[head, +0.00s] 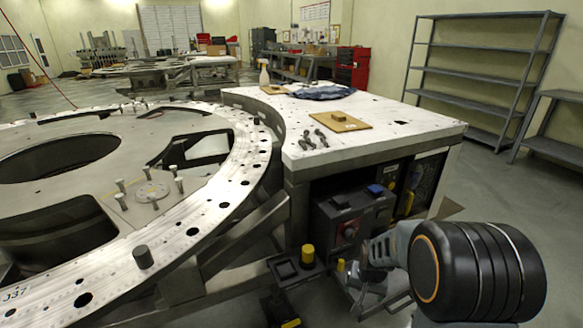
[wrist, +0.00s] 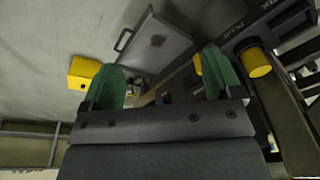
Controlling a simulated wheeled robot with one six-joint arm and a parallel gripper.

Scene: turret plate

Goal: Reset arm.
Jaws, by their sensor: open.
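My arm shows at the lower right of the head view as a thick black link with an orange ring and a grey joint. It is beside the white workbench (head: 415,125) and lower than its top. My gripper (wrist: 162,82) shows in the wrist view with two green fingertips spread apart. It is open, with nothing held between the fingers. In the head view I cannot make out the fingertips clearly. The large turret plate (head: 225,190) lies at the left, with several upright pins standing on its inner part and a dark cylinder (head: 142,257) on its rim.
The bench top carries several small dark metal parts (head: 313,139), a brown board (head: 337,120), a blue cloth (head: 323,91) and a spray bottle (head: 264,73). A dark box (head: 350,222) is under the bench. Metal shelves (head: 480,73) stand behind. Floor at right is clear.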

